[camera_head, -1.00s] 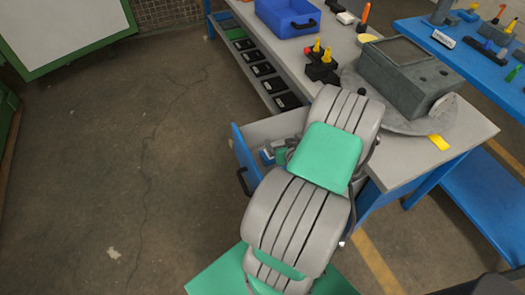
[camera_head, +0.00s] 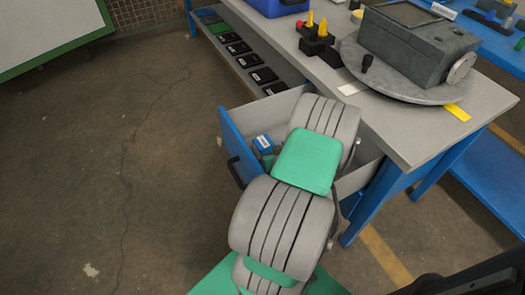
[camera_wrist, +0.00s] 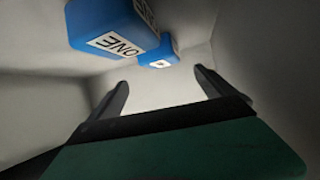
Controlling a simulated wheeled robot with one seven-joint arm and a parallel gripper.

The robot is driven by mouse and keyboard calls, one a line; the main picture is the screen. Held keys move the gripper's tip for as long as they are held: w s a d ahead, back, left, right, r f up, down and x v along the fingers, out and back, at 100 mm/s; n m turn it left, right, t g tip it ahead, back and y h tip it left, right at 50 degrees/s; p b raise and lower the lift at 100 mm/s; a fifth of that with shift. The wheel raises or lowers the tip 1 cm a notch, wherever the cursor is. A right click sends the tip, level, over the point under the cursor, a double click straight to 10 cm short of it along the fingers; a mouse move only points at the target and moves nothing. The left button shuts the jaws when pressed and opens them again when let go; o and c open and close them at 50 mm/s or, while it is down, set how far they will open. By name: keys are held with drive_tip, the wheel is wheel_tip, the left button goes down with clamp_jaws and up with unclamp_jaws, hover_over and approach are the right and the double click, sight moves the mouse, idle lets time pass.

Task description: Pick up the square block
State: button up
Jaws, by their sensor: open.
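Two blue blocks with white labels lie in the open drawer. In the wrist view the larger, nearer block (camera_wrist: 115,28) is at the top left, its label partly readable as "ONE". The smaller-looking block (camera_wrist: 160,55) is beyond it, near the top middle. I cannot tell which is the square block. My gripper (camera_wrist: 161,82) is open inside the drawer, its two fingers apart with only bare drawer surface between them. The blocks are ahead of the fingertips. In the head view my arm hides the gripper.
The drawer's blue front (camera_head: 232,143) and pale walls stand close around my arm. Above is the grey workbench (camera_head: 405,135) with a grey machine housing (camera_head: 415,45) on a round plate. A blue bin (camera_head: 280,8) stands behind. The floor at left is clear.

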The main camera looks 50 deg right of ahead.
sight(264, 141)
drive_tip(key=x, duration=0.7)
drive_tip(key=shift+a+f, duration=0.15)
drive_tip(key=shift+a, duration=0.05)
drive_tip(key=shift+s, duration=0.1)
drive_tip(key=c, duration=2)
drive_tip(key=shift+c, duration=0.2)
